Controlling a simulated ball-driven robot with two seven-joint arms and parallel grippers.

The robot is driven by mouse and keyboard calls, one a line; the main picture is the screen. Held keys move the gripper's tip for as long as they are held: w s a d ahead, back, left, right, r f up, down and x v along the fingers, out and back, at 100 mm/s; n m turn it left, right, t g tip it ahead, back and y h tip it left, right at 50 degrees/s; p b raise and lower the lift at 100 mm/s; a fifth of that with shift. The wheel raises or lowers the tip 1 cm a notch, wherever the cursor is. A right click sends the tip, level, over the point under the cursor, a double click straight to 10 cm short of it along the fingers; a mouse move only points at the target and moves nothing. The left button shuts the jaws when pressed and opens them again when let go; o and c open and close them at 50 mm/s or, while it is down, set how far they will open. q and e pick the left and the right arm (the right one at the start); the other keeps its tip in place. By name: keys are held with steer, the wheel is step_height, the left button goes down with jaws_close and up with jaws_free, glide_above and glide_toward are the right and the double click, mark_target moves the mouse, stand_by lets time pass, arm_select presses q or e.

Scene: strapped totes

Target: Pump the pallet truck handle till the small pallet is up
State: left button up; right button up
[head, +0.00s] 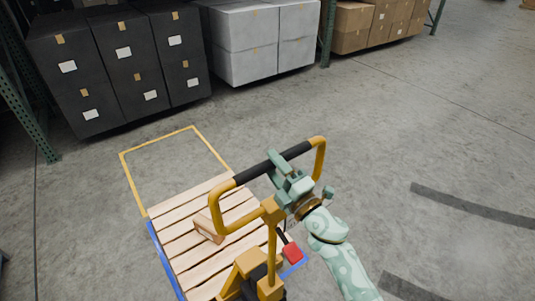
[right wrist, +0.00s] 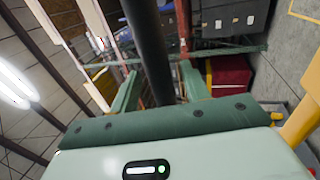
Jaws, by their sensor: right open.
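The yellow pallet truck handle (head: 217,208) is a loop with a black grip bar (head: 297,151) across its top. It stands above the yellow truck body (head: 245,272). The small wooden pallet (head: 178,232) lies beyond the truck, with a blue edge along its left side; I cannot tell its height off the floor. My right gripper (head: 279,168) is at the middle of the grip bar. In the right wrist view the black bar (right wrist: 148,45) runs between the spread fingers (right wrist: 160,88). My left gripper is out of view.
A wooden block (head: 208,229) sits on the pallet. A yellow outline (head: 158,139) is on the floor behind it. Black cartons (head: 124,58), grey cartons (head: 262,45) and brown cartons (head: 375,20) line the rack at the back. The floor at right is clear, with dark stripes.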

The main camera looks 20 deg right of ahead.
steer(key=x, duration=0.3)
jaws_close()
steer(key=shift+f, duration=0.15)
